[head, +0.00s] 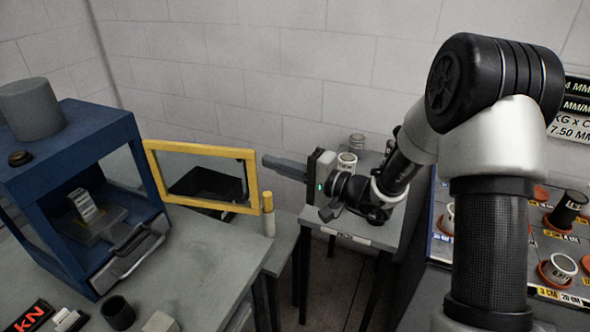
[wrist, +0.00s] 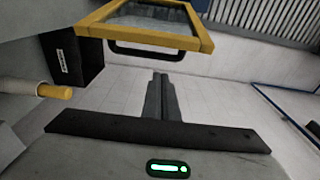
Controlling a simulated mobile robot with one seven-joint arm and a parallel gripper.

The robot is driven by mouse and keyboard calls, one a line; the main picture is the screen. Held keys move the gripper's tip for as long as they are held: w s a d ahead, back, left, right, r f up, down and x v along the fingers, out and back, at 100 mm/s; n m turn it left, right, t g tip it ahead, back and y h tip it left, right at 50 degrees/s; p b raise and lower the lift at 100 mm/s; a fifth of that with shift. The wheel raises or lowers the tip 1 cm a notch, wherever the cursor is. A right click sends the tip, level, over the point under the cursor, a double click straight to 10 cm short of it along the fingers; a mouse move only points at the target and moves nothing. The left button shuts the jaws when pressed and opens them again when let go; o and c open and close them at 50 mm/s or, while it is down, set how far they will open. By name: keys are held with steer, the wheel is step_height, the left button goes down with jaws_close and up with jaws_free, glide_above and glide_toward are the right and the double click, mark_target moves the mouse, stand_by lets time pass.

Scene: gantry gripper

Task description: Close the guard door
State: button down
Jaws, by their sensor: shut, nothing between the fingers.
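The guard door (head: 205,150) is a yellow frame with a clear pane. It stands swung open to the right of the blue machine frame (head: 90,120). In the wrist view the door (wrist: 150,38) is at the top, with a black bar handle (wrist: 152,52) below its lower edge. My gripper (head: 266,161) is shut and empty, just right of the door's free edge in the head view. In the wrist view my gripper (wrist: 160,76) points toward the handle; I cannot tell whether it touches the door.
A white post with a yellow cap (head: 267,212) stands at the bench edge below the door's free corner. A dark box (head: 205,184) shows behind the pane. A small side table (head: 375,232) is under my arm. A tool board (head: 532,245) is at right.

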steer(key=shift+s+a, duration=0.2)
steer(key=shift+s, duration=0.8)
steer(key=shift+s+a, duration=0.15)
steer(key=shift+s, duration=0.8)
steer(key=shift+s, duration=0.1)
